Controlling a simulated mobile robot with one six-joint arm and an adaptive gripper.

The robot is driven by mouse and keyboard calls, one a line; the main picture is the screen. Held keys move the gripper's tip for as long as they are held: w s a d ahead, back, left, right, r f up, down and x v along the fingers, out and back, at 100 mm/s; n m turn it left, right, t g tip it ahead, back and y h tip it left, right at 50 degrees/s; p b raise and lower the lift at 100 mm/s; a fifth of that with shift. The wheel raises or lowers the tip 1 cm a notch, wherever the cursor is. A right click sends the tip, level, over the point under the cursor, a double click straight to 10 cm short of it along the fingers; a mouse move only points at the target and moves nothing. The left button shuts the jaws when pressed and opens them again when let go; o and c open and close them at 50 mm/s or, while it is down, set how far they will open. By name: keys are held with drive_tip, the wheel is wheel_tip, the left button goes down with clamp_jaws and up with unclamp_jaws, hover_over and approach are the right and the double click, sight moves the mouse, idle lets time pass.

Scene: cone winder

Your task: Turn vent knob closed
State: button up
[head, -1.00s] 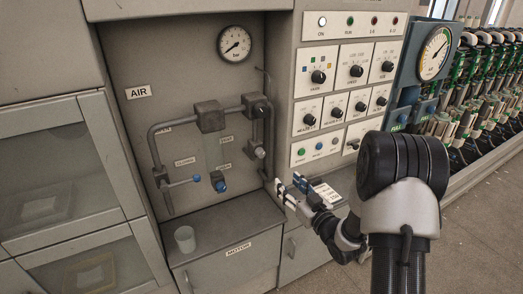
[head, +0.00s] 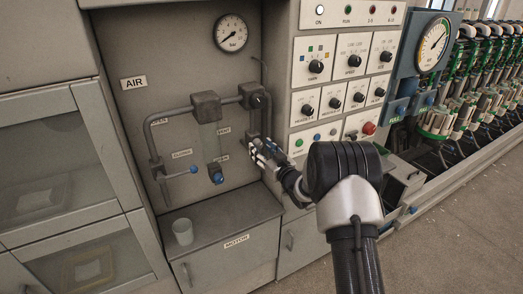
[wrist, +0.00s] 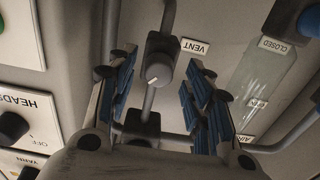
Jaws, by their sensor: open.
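The vent knob (wrist: 158,72) is a round grey knob with a white mark, on a dark valve body beside the VENT label (wrist: 195,46). In the wrist view it sits between the two blue-padded fingers of my gripper (wrist: 160,80), with space on both sides. My gripper is open and faces the panel; nothing is gripped. In the head view my gripper (head: 262,152) is at the right pipe of the air panel and hides the knob. The depth gap between fingertips and knob is hard to tell.
The control panel (head: 340,80) stands close on the right. A cup (head: 183,231) sits on the ledge below.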

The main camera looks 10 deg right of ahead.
drive_tip(key=shift+w+a, duration=0.1)
drive_tip(key=shift+w, duration=0.25)
drive_tip(key=shift+c, duration=0.2)
drive_tip(key=c, duration=1)
